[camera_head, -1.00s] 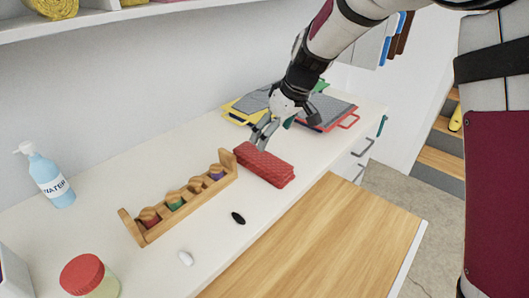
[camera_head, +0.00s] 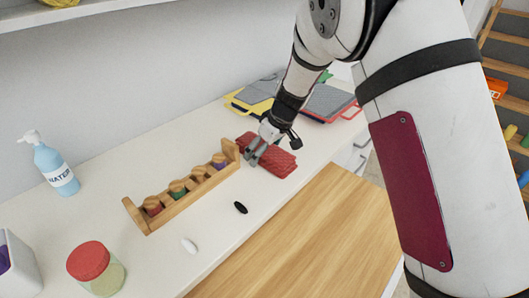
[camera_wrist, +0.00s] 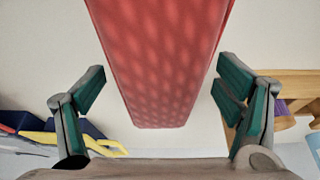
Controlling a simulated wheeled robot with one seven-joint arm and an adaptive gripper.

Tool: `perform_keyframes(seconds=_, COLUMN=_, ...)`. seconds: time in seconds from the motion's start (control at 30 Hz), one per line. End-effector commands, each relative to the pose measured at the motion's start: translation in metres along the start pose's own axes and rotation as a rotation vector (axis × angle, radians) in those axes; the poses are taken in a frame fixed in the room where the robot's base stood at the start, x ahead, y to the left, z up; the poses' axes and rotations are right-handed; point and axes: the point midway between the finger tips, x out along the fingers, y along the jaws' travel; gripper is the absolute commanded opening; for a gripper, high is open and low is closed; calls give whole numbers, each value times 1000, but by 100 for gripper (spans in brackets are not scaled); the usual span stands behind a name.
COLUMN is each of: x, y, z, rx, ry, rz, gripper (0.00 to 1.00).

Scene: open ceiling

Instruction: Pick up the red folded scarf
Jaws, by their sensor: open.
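The red folded scarf (camera_head: 273,160) lies on the white counter, partly covered by my gripper and wrist in the head view. It is a long block with a quilted-looking surface. In the wrist view the scarf (camera_wrist: 160,60) runs from the top edge to below the middle, between the two fingers. My gripper (camera_head: 253,157) is at the scarf's left part in the head view. In the wrist view my gripper (camera_wrist: 162,95) is open, one finger on each side of the scarf, with a gap on both sides.
A wooden rack (camera_head: 180,196) with coloured pieces stands just left of the scarf. Grill-like trays (camera_head: 327,102) lie behind it. A black oval (camera_head: 240,207) and a white oval (camera_head: 189,245) lie in front. A pump bottle (camera_head: 56,167) and red-lidded jar (camera_head: 95,269) stand left.

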Motion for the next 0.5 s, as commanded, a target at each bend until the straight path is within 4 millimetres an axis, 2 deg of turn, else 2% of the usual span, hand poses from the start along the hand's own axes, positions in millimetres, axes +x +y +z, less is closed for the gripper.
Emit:
perform_keyframes(seconds=0.27, x=2, y=0, z=0, rx=1, ry=1, rz=1, gripper=83)
perform_keyframes(seconds=0.5, x=2, y=0, z=0, rx=1, ry=1, rz=1, gripper=30)
